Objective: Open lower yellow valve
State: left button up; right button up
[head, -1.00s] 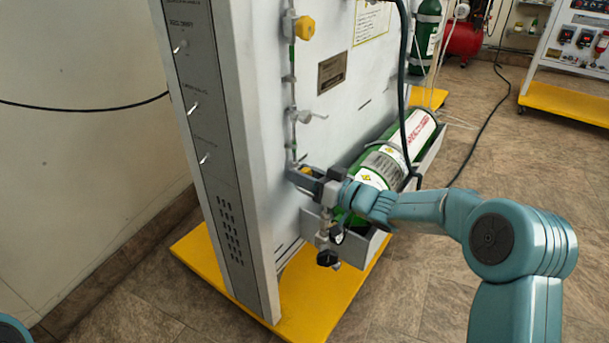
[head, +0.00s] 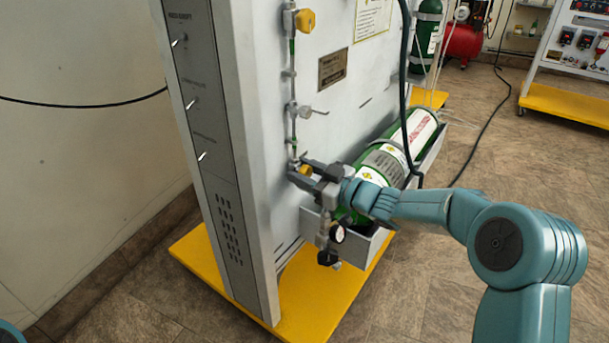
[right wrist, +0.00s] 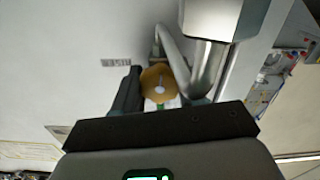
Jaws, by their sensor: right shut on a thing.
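The lower yellow valve (head: 305,170) is on the thin vertical pipe on the panel's side face. My right gripper (head: 303,174) is at this valve and shut on it; the fingers hide part of the knob. In the right wrist view the round yellow knob (right wrist: 158,82) shows between a dark finger on its left and a shiny metal part on its right. The upper yellow valve (head: 305,21) is higher on the same pipe, with a small grey lever valve (head: 304,111) between them. My left gripper is not in view.
A green cylinder (head: 384,164) lies in a grey tray beside the panel, just behind my right gripper. A gauge and regulator (head: 331,238) hang below the gripper. A dark hose (head: 404,90) runs down nearby. The yellow base (head: 307,308) juts out at floor level.

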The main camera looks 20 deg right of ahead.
jog(key=shift+f+n, duration=0.1)
jog(key=shift+n, duration=0.5)
jog(key=o, duration=1.1)
jog(key=shift+c, duration=0.2)
jog(key=shift+s+d, duration=0.1)
jog(key=p+v, duration=0.3)
jog(key=v, duration=1.3)
jog(key=shift+p, duration=0.35)
